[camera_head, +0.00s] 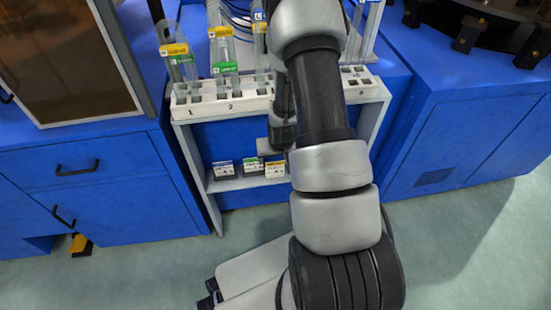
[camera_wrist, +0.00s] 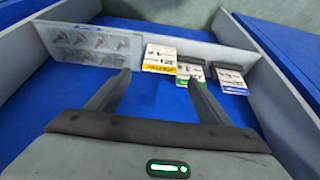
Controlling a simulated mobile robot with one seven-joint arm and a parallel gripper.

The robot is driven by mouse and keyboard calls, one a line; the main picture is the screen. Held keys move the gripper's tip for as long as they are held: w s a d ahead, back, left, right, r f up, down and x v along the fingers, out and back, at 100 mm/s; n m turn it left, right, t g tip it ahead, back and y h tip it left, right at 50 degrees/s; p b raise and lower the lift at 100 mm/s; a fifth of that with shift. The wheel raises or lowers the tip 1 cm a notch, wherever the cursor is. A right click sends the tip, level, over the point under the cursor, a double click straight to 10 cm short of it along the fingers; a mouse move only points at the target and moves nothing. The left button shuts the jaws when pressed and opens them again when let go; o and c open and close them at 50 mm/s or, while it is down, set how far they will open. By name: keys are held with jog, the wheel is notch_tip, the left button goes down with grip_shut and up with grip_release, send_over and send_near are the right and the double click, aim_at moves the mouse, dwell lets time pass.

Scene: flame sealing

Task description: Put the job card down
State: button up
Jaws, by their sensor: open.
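Three small job cards stand side by side on the low shelf: one with a blue mark (camera_head: 224,169), one green (camera_head: 250,166) and one yellow (camera_head: 274,169). In the wrist view the order is reversed: yellow card (camera_wrist: 160,59), green card (camera_wrist: 188,70), blue card (camera_wrist: 230,79). My gripper (camera_wrist: 160,77) is open, with nothing seen between its fingers. The yellow card shows just beyond the gap, and the right finger overlaps the green card in the picture. I cannot tell whether it touches. My arm hides most of the gripper in the head view.
A white rack (camera_head: 205,98) with numbered slots holds clear tubes with yellow and green labels above the shelf. A pale panel (camera_wrist: 92,46) with dark shapes lies left in the wrist view. Grey side walls flank the shelf, and blue cabinets (camera_head: 108,190) stand beside it.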

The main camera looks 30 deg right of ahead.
jog(key=v, duration=0.4)
jog(key=shift+p, duration=0.35)
